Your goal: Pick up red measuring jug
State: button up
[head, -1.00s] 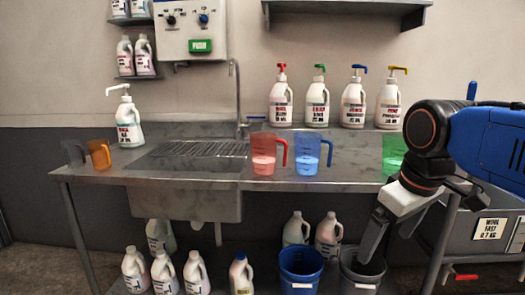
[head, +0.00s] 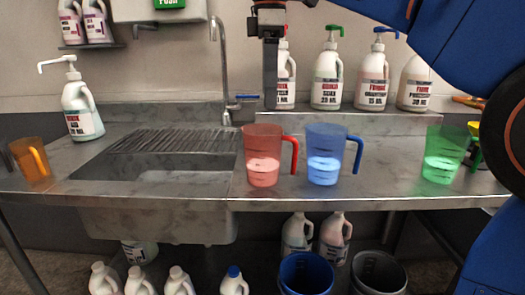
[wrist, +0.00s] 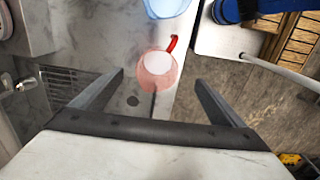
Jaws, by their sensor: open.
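The red measuring jug (head: 262,165) stands upright on the steel counter, just right of the sink, with its red handle to the right and pale contents inside. My gripper (head: 270,106) points down above and apart from the jug, near the back shelf in the head view. In the wrist view the jug (wrist: 157,72) shows from above between the two spread fingers of my open, empty gripper (wrist: 160,78). Its handle points to the upper right there. A blue jug (head: 325,158) stands close on its right; it also shows in the wrist view (wrist: 165,7).
The sink (head: 160,165) lies left of the red jug, with a tall tap (head: 221,70) behind. A green jug (head: 442,155) stands right and an orange jug (head: 31,160) far left. Several pump bottles line the back shelf. The counter's front edge (head: 400,203) is near.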

send_near(266, 158)
jog(key=w+f, duration=0.1)
jog(key=f, duration=0.1)
jog(key=w+f, duration=0.1)
jog(key=f, duration=0.1)
jog(key=w+f, duration=0.2)
jog(key=shift+d+f, duration=0.25)
jog(key=shift+w+a+f, duration=0.1)
jog(key=shift+f, duration=2.7)
jog(key=c, duration=1.3)
